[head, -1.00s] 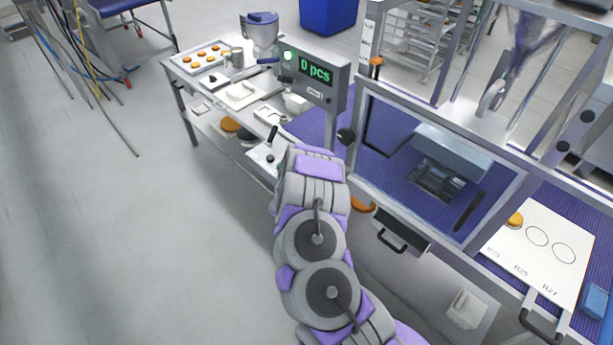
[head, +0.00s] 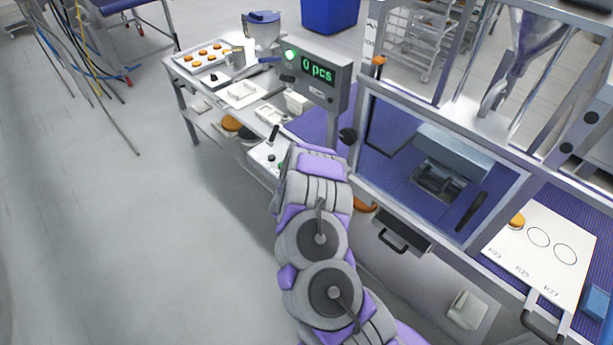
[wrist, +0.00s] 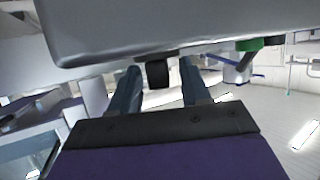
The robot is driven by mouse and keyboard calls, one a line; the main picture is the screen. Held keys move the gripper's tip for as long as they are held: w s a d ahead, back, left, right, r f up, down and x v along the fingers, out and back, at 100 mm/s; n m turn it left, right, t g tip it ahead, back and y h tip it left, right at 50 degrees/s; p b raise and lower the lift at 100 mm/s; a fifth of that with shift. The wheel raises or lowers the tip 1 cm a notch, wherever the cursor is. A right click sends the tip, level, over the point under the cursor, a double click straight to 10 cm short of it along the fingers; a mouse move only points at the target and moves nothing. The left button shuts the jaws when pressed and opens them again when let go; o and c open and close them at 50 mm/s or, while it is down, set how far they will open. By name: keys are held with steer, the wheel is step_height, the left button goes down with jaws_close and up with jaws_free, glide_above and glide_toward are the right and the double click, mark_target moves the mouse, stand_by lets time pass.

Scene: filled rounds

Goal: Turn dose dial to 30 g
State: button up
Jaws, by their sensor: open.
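In the wrist view, my gripper (wrist: 160,68) is open, with one dark blue finger on each side of a black knob (wrist: 158,74). The knob juts from the lower edge of a large grey housing (wrist: 150,25). It looks like the dose dial, but no scale or number is readable. I cannot tell whether the fingers touch it. In the head view, my arm hides the gripper and this knob. The display box (head: 318,75) reads "0 pcs", with a lit green lamp at its upper left.
In the head view, the framed machine (head: 430,170) stands to the right. A white sheet (head: 535,250) holds one filled round. A side table (head: 245,92) with trays is behind.

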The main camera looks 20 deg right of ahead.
steer(key=v, duration=1.7)
steer(key=shift+a+p, duration=0.15)
steer(key=shift+p, duration=0.3)
steer(key=shift+w, duration=0.1)
